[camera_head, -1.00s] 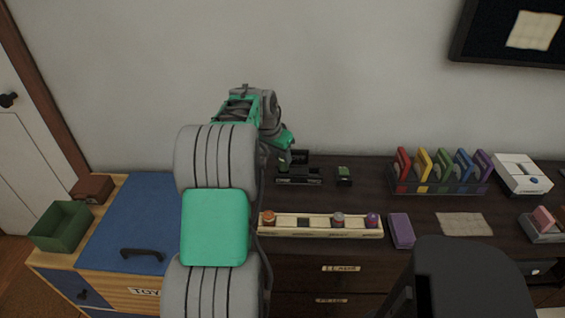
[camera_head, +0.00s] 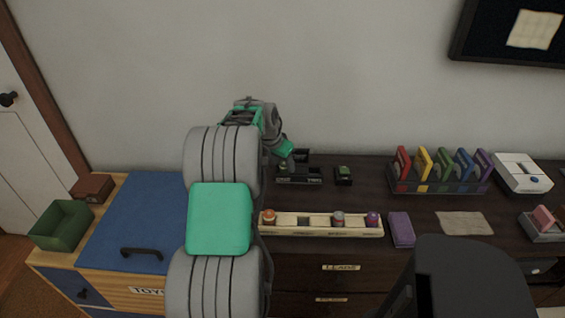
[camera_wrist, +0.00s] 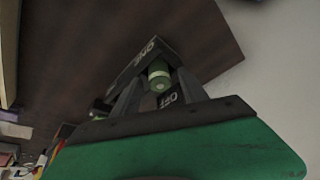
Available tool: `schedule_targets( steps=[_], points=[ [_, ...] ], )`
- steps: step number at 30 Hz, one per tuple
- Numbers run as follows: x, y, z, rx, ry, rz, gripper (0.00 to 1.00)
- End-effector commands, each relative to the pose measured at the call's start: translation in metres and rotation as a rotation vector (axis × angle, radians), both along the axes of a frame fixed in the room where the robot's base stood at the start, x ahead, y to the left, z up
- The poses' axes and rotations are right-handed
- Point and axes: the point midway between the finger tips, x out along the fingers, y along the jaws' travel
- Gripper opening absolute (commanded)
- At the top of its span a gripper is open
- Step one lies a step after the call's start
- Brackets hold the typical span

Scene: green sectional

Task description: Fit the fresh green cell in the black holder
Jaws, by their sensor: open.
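The black holder (camera_head: 299,180) lies on the dark cabinet top, just beyond the beige rack. The green cell (camera_wrist: 160,79) has a pale end and shows between my gripper's two dark fingers in the wrist view. A bit of green also shows at the holder's left end in the head view. My gripper (camera_head: 286,161) is open and low over that end, with its fingers (camera_wrist: 158,88) on either side of the cell. Black walls with white lettering (camera_wrist: 147,53) lie close by the cell. I cannot tell how deep the cell sits.
A small black block with a green top (camera_head: 343,175) stands right of the holder. The beige rack (camera_head: 290,231) in front carries several coloured cells. A purple block (camera_head: 401,230) and a clear rack of coloured cards (camera_head: 437,187) stand to the right.

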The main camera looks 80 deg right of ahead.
Motion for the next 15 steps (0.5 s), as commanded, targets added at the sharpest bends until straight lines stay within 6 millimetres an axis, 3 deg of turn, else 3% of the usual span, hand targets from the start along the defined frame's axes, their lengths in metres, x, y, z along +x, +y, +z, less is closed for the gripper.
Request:
schedule_targets(
  steps=[8, 15],
  points=[
    [0.002, 0.003, 0.012, -0.002, 0.0, 0.0, 0.51],
    [0.01, 0.024, 0.066, -0.005, -0.001, 0.001, 0.51]
  ],
)
